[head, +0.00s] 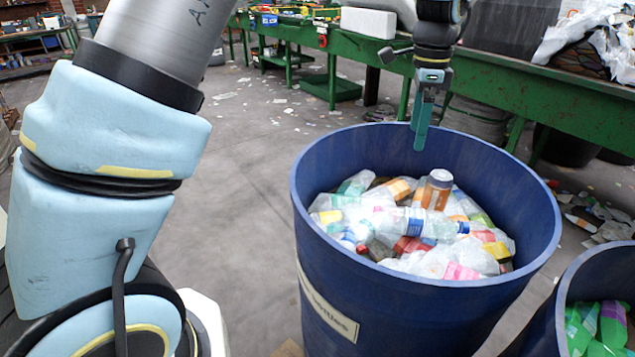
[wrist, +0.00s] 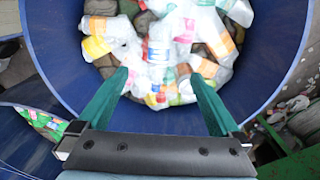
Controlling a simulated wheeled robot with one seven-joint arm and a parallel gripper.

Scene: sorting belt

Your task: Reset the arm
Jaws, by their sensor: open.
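My gripper (head: 420,122) hangs fingers-down over the far part of a blue bin (head: 345,150) in the head view. In the wrist view my gripper (wrist: 160,82) shows two green fingers spread wide apart, with nothing held between them. The bin is filled with plastic bottles and wrappers, and its contents (wrist: 160,50) lie below the fingertips. A clear bottle with a blue cap (head: 415,222) and an orange bottle with a grey cap (head: 437,190) lie on top of the heap.
A second blue bin (head: 560,300) with green items stands at the lower right. A green sorting table (head: 530,92) runs behind the bins, with a white block (head: 368,22) on it. The grey floor (head: 250,150) left of the bin is mostly open, with scattered scraps.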

